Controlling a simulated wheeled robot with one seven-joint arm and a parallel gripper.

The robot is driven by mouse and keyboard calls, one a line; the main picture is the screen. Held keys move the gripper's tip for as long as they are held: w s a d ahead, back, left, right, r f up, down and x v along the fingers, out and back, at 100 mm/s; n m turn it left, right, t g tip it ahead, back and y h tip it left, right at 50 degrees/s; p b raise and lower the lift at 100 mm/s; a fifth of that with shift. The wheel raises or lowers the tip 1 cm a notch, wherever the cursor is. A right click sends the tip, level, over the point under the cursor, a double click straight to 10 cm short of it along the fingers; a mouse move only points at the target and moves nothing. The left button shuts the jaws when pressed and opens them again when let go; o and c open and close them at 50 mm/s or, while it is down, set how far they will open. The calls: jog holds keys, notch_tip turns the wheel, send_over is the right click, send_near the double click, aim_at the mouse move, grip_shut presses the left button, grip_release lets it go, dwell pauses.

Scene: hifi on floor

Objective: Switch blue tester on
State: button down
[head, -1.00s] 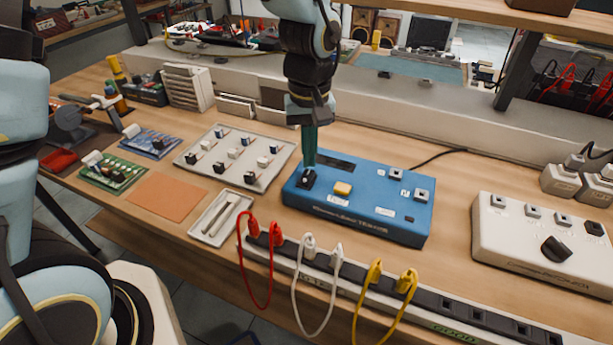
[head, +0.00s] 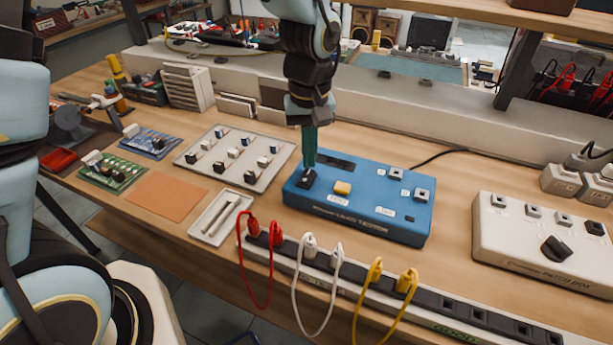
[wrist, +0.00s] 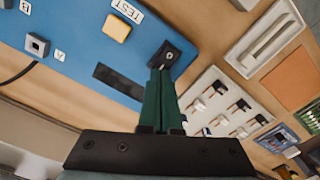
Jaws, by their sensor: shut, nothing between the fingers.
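The blue tester (head: 365,222) lies on the workbench in the middle of the head view, and it fills the upper left of the wrist view (wrist: 75,35). It has a black rocker or knob (head: 306,181) at its left end, a yellow TEST button (head: 343,188), two grey sockets marked A and B, and a dark display strip (head: 335,160). My gripper (head: 309,164) points down over the left end, with its green fingers shut and empty. In the wrist view the fingertips (wrist: 160,72) are at the black control (wrist: 168,56); I cannot tell whether they touch it.
A power strip (head: 455,304) with red, white and yellow plugs runs along the front edge. A white patch box (head: 515,247) stands right. A tray of small parts (head: 238,178), a small tray (head: 208,227), an orange mat (head: 165,197) and circuit boards (head: 112,175) lie left.

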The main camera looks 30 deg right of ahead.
aim_at(309, 171)
jog(key=shift+f+b, duration=0.6)
jog(key=shift+f, duration=0.3)
jog(key=shift+r, duration=0.15)
jog(key=shift+r+p, duration=2.85)
jog(key=shift+r, duration=0.6)
jog(key=w+a+r+n, duration=0.1)
jog(key=w+a, duration=0.4)
jog(key=a, duration=0.3)
jog(key=w+a+r+n+t, duration=0.1)
jog(key=w+a, duration=0.3)
jog(key=a, duration=0.5)
jog(key=w+a+r+n, duration=0.1)
jog(key=w+a+r, duration=0.1)
jog(key=w+a, duration=0.45)
jog(key=s+a+n, duration=0.1)
jog(key=s+a, duration=0.1)
jog(key=a, duration=0.9)
jog(key=shift+s+a+r+t, duration=0.15)
jog(key=shift+s+a+t, duration=0.15)
